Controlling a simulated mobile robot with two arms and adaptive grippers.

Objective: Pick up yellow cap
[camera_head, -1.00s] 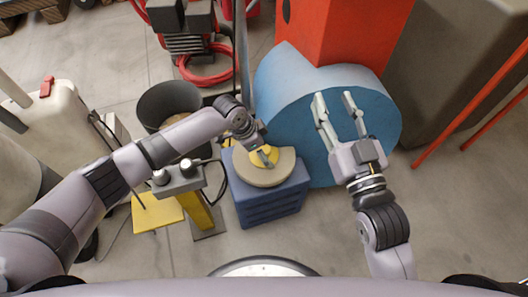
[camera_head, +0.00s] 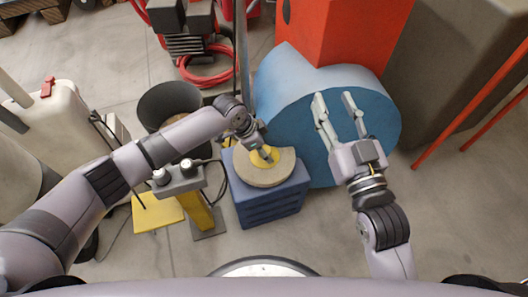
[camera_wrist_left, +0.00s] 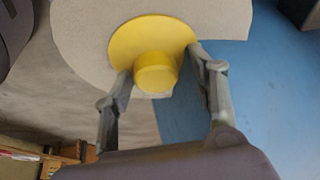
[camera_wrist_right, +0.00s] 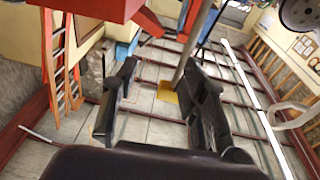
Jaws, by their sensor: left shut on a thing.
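The yellow cap (camera_wrist_left: 154,50) has a wide round flange and a raised knob. In the left wrist view it lies against a beige board (camera_wrist_left: 80,45), with its knob toward the camera. My left gripper (camera_wrist_left: 158,72) has one finger on each side of the cap, shut on it. In the head view the cap (camera_head: 262,156) shows partly beneath my left gripper (camera_head: 264,155), over the beige round board (camera_head: 262,180) on a blue block. My right gripper (camera_head: 339,100) is open and empty, above the blue drum; its spread fingers also show in the right wrist view (camera_wrist_right: 160,95).
The blue block (camera_head: 272,207) bears the board. A large blue drum (camera_head: 300,140) and red box (camera_head: 340,35) stand behind and right. A dark bucket (camera_head: 160,100), a yellow post (camera_head: 198,210) and a white case (camera_head: 65,130) stand left. Floor at lower right is clear.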

